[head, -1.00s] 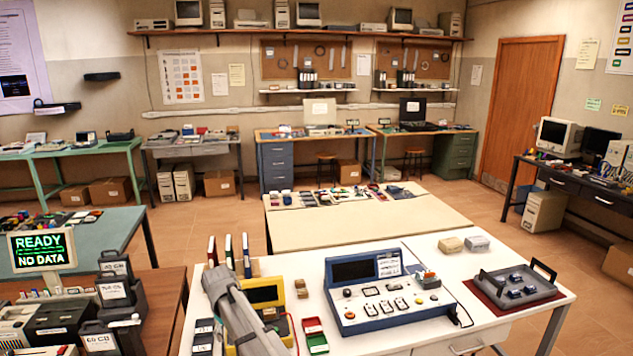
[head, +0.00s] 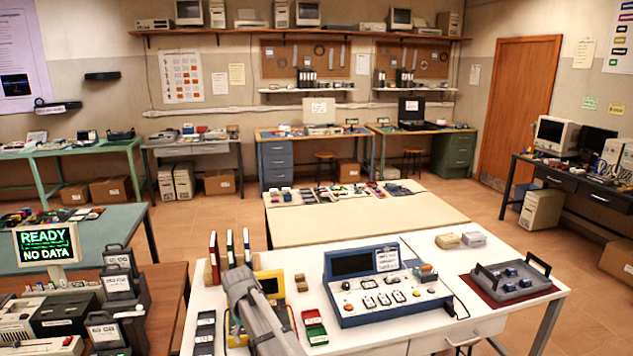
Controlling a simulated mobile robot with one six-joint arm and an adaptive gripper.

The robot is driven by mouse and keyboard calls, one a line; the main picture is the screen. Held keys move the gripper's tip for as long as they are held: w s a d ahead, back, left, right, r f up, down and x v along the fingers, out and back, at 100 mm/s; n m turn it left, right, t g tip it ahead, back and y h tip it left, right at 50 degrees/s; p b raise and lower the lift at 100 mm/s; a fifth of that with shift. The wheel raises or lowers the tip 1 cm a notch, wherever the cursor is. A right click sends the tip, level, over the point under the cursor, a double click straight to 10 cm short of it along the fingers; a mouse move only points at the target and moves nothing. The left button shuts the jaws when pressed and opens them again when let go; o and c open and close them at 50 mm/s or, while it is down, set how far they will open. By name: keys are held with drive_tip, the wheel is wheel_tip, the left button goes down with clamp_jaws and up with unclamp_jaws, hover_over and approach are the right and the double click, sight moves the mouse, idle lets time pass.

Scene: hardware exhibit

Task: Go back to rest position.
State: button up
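My grey arm (head: 262,315) rises from the bottom edge at the lower left of the white table (head: 398,338). It covers part of a yellow device (head: 270,283). My gripper is not clearly visible, so its fingers cannot be made out. A blue console (head: 385,287) with a dark screen stands in the middle of the white table, apart from the arm.
A grey tray (head: 515,282) on a red mat holds several small blue items. Red and green bins (head: 314,327) lie beside the arm. Dark cases (head: 122,290) and a READY sign (head: 46,245) stand left. Floor shows at right.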

drive_tip(key=s+d+f+m+b, duration=0.1)
drive_tip(key=s+d+m, duration=0.2)
drive_tip(key=d, duration=0.9)
drive_tip(key=s+d+f+m+b, duration=0.2)
drive_tip(key=s+d, duration=0.6)
drive_tip(key=d, duration=0.4)
drive_tip(key=s+d+f+m+b, duration=0.2)
drive_tip(key=s+d, duration=0.3)
drive_tip(key=d, duration=0.7)
drive_tip(key=shift+s+d+f+m, duration=0.3)
drive_tip(key=shift+d+m, duration=0.1)
drive_tip(key=shift+m, duration=0.4)
